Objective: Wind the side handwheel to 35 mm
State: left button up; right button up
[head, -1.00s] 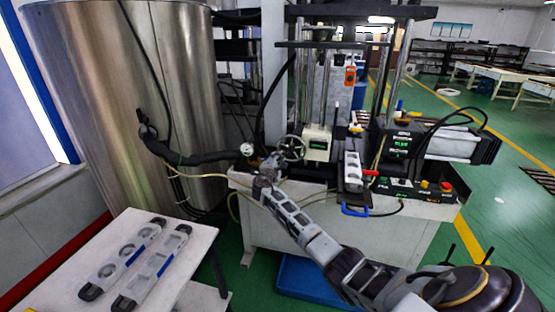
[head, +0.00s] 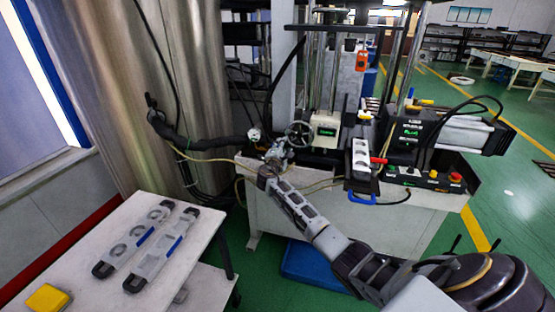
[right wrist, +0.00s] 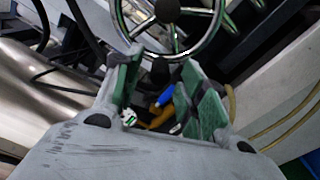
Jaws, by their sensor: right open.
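The side handwheel (head: 299,134) is a spoked metal wheel on the left side of the machine, beside a pale box with a small green display (head: 325,130) too small to read. In the right wrist view the handwheel (right wrist: 208,38) is at the top, beyond the fingertips. My right gripper (head: 278,153) is just below and left of the wheel. In the right wrist view my right gripper (right wrist: 158,82) is open, its green-padded fingers apart with nothing between them; I cannot tell whether they touch the rim. My left gripper is not in view.
A white table (head: 205,250) at lower left holds two long grey parts (head: 160,250) and a yellow block (head: 47,299). A blue-handled mould (head: 361,165) and a control box (head: 425,177) are on the machine to the right. Hoses (head: 210,158) hang left of the wheel.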

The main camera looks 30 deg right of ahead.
jog(key=v, duration=0.9)
jog(key=shift+a, duration=0.15)
jog(key=shift+s+f, duration=0.1)
jog(key=shift+f, duration=0.05)
